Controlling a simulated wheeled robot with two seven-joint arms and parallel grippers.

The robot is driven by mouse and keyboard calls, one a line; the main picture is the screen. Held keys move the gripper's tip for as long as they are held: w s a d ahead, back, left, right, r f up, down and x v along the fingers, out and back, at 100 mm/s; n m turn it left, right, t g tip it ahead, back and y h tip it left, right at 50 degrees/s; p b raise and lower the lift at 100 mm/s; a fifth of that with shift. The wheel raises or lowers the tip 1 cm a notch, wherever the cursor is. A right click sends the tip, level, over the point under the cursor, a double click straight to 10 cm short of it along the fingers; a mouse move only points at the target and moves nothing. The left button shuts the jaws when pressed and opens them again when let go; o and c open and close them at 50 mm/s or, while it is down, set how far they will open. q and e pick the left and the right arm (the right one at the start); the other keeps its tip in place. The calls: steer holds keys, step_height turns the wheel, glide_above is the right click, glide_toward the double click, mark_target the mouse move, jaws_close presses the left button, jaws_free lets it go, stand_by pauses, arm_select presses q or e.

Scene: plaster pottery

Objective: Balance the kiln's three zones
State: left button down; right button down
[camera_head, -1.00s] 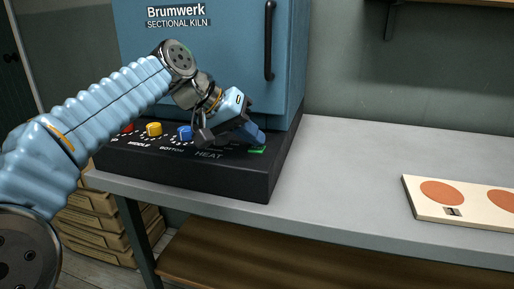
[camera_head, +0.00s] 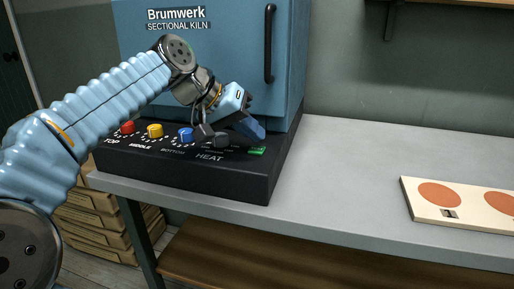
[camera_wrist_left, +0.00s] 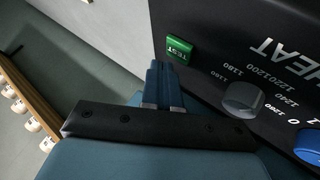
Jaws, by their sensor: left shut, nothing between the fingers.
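The blue kiln (camera_head: 200,65) stands on the bench with a black control base below its door. The base carries a red TOP knob (camera_head: 127,127), a yellow MIDDLE knob (camera_head: 155,130), a blue BOTTOM knob (camera_head: 186,134) and a grey HEAT knob (camera_head: 222,139). A green TEST button (camera_head: 257,151) is at the right end; it also shows in the left wrist view (camera_wrist_left: 180,49). My left gripper (camera_head: 262,134) is shut and empty, its fingertips close to the TEST button. Contact cannot be told. My right gripper is not in view.
A cream board (camera_head: 460,208) with orange discs and a small "1" label lies on the grey bench (camera_head: 345,175) at right. The bench between it and the kiln is clear. A shelf (camera_head: 455,3) is on the wall at upper right.

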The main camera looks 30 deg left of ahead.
mark_target(252, 149)
arm_select(q)
steer(key=shift+r+p, duration=1.4)
steer(key=shift+r, duration=0.2)
steer(key=shift+r+p, duration=0.3)
steer(key=shift+r, duration=0.6)
